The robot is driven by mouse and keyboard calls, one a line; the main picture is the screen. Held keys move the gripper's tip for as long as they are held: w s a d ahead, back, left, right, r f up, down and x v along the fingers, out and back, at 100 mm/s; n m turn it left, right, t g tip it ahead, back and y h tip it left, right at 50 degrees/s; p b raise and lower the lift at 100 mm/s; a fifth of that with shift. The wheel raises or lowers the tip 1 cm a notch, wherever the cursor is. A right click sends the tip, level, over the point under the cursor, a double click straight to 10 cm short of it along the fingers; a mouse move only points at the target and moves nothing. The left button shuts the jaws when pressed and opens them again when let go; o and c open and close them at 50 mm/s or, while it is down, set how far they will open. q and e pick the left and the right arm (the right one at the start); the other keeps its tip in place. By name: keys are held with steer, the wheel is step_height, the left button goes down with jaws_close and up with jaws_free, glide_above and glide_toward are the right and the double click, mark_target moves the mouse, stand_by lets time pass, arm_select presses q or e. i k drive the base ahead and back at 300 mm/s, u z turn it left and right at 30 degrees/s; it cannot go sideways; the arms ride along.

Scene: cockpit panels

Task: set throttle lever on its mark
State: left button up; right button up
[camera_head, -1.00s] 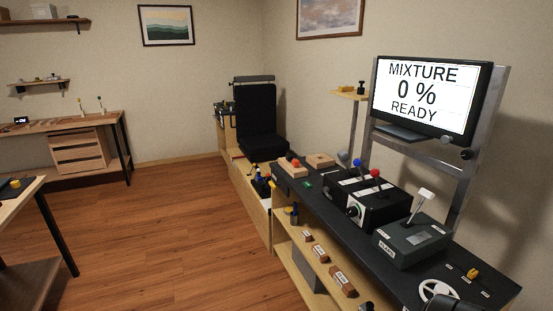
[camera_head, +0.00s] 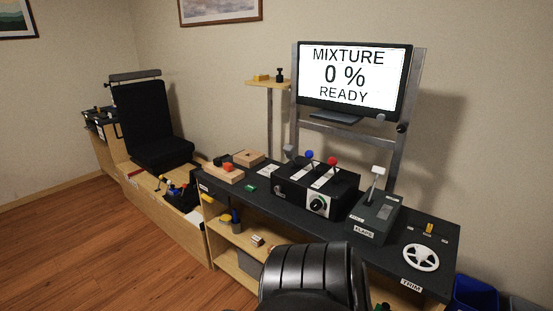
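A black lever box (camera_head: 340,205) stands on the dark panel bench. Three levers rise from its top: one with a dark grey knob (camera_head: 289,151) at the left, one with a blue knob (camera_head: 309,155) in the middle, and one with a red knob (camera_head: 332,161) at the right. White label strips lie beside the levers, but their text and marks are too small to read. No readable label shows which lever is the throttle. A dark, ribbed link of my own arm covers the bottom middle. Neither gripper is in view.
The screen (camera_head: 353,78) reads "MIXTURE 0 % READY". Right of the lever box are a flaps box (camera_head: 372,223) with a white-handled lever and a white trim wheel (camera_head: 421,257). Wooden blocks (camera_head: 249,157) lie left on the bench. A black seat (camera_head: 152,125) stands further left. Open floor lies at lower left.

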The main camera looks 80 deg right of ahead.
mark_target(292, 157)
steer(key=z, duration=0.55)
steer(key=i, duration=0.95)
steer(key=z, duration=0.9)
